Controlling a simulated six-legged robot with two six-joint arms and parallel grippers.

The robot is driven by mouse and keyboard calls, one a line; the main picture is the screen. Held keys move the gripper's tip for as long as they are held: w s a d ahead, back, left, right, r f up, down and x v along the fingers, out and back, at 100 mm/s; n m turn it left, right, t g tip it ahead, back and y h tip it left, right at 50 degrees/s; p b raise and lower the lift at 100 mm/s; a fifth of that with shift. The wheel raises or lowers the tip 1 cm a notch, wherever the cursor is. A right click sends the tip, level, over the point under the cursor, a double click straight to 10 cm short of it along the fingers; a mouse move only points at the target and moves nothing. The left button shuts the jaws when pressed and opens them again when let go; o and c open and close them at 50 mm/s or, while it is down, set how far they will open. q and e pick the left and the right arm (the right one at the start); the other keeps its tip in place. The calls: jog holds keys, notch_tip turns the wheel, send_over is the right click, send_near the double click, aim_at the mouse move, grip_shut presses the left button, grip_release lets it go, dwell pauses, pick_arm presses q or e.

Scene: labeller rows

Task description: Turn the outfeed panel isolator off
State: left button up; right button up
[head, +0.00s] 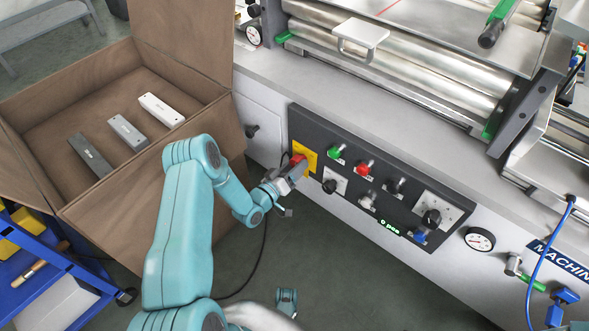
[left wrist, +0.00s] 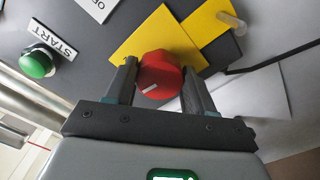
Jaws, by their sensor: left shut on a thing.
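The isolator is a red rotary knob (left wrist: 160,76) on a yellow plate (left wrist: 158,40), with a pale mark on the knob's face. In the head view the yellow plate (head: 304,156) is at the left end of the dark control panel (head: 344,213). My left gripper (head: 298,164) reaches it from below; in the left wrist view its two fingers (left wrist: 159,86) are shut on the knob, one on each side. In the head view the gripper covers most of the knob (head: 297,158). My right gripper is not in view.
A green start button (left wrist: 38,64) is beside the isolator; green (head: 337,150) and red (head: 365,168) buttons and black knobs share the panel. An open cardboard box (head: 190,215) holding several small bars stands left of my arm. Rollers (head: 400,75) lie above the panel.

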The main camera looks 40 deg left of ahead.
pick_arm(q)
jog(key=n+b, duration=0.1)
jog(key=n, duration=0.4)
jog(key=shift+d+n+b, duration=0.1)
jog(key=shift+n+b, duration=0.2)
jog(key=shift+b, duration=0.05)
jog(key=n+b, duration=0.1)
jog(key=n, duration=0.3)
jog(key=shift+r+n, duration=0.1)
jog(key=shift+n, duration=0.2)
jog(key=o, duration=1)
jog(key=shift+o, duration=0.2)
